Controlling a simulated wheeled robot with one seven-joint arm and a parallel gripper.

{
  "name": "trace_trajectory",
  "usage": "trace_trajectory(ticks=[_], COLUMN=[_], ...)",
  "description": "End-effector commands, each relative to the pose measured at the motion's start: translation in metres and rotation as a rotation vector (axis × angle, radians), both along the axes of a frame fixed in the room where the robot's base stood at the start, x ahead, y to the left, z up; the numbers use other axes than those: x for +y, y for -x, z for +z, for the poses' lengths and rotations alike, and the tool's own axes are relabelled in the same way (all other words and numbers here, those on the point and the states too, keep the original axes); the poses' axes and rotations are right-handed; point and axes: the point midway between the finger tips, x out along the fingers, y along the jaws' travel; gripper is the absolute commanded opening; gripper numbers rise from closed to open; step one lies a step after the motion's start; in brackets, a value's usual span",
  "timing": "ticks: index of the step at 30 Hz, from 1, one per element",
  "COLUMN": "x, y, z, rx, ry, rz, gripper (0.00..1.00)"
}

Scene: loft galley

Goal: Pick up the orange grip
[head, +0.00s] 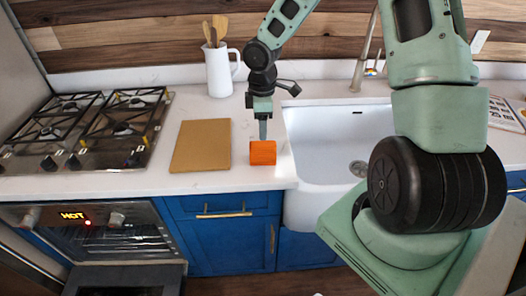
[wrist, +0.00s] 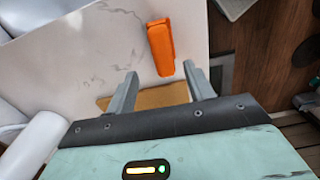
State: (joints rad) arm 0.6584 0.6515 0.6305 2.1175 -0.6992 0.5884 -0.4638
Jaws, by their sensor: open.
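The orange grip (head: 263,152) is a small orange block on the white countertop, near its front edge and left of the sink. In the wrist view the orange grip (wrist: 161,47) lies beyond my fingertips, nearer the right one. My gripper (head: 263,130) points down just above or behind the orange grip in the head view; I cannot tell whether they touch there. In the wrist view my gripper (wrist: 160,75) has its two grey fingers spread apart, with nothing between the tips.
A tan board (head: 202,146) lies left of the grip. A gas hob (head: 93,125) is farther left, above an oven (head: 90,228) marked HOT. A white jug (head: 220,72) with wooden utensils stands behind. The white sink (head: 335,140) is at the right.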

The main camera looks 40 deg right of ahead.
Motion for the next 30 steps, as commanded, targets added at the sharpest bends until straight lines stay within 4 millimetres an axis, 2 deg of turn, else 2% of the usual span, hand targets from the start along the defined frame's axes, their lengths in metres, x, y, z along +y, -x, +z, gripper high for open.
trace_trajectory(ticks=[3, 13, 21, 30], x=[0.001, 0.001, 0.002, 0.001], y=[0.001, 0.002, 0.004, 0.004], z=[-0.022, -0.049, -0.086, -0.091], rx=[0.004, 0.003, 0.001, -0.002], ry=[-0.002, -0.001, 0.000, 0.001], rz=[0.003, 0.001, 0.001, -0.001], gripper=[0.53, 0.53, 0.53, 0.53])
